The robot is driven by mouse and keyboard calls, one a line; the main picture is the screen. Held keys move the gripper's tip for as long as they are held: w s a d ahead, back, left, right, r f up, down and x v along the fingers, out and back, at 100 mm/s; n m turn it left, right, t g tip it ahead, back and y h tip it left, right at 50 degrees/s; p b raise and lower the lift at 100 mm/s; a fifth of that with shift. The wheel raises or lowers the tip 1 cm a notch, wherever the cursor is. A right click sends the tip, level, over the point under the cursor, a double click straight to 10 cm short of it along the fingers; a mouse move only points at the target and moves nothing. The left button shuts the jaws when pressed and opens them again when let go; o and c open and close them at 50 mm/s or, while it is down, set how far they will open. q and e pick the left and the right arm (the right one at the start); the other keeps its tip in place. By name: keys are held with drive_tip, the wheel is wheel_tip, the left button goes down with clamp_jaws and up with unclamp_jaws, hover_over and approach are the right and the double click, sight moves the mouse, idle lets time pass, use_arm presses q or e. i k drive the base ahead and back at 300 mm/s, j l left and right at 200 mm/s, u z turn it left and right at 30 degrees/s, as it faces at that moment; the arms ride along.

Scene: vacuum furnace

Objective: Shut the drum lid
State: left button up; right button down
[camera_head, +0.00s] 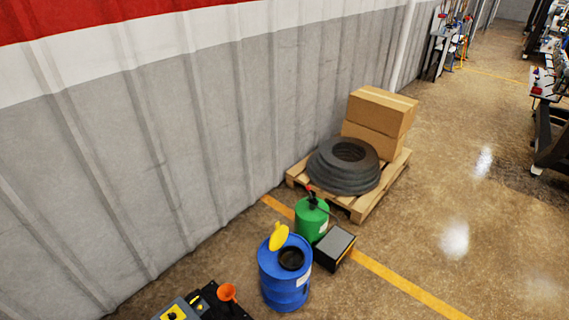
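A blue drum (284,290) stands upright on the floor at the bottom middle of the head view. Its yellow lid (278,237) is raised, tilted up at the left rear of the drum's top. A dark round opening (291,258) shows in the drum top beside the lid. Neither of my grippers is in view.
A green can (311,219) and a dark box (334,246) stand close behind and right of the drum. An orange funnel (227,292) is at lower left. A pallet (362,208) holds tires (345,178) and cartons (384,108).

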sight(279, 237)
drive_tip(key=i+l, duration=0.2)
drive_tip(key=l, duration=0.15)
drive_tip(key=i+l, duration=0.2)
drive_tip(key=l, duration=0.15)
drive_tip(key=i+l, duration=0.2)
drive_tip(key=l, duration=0.2)
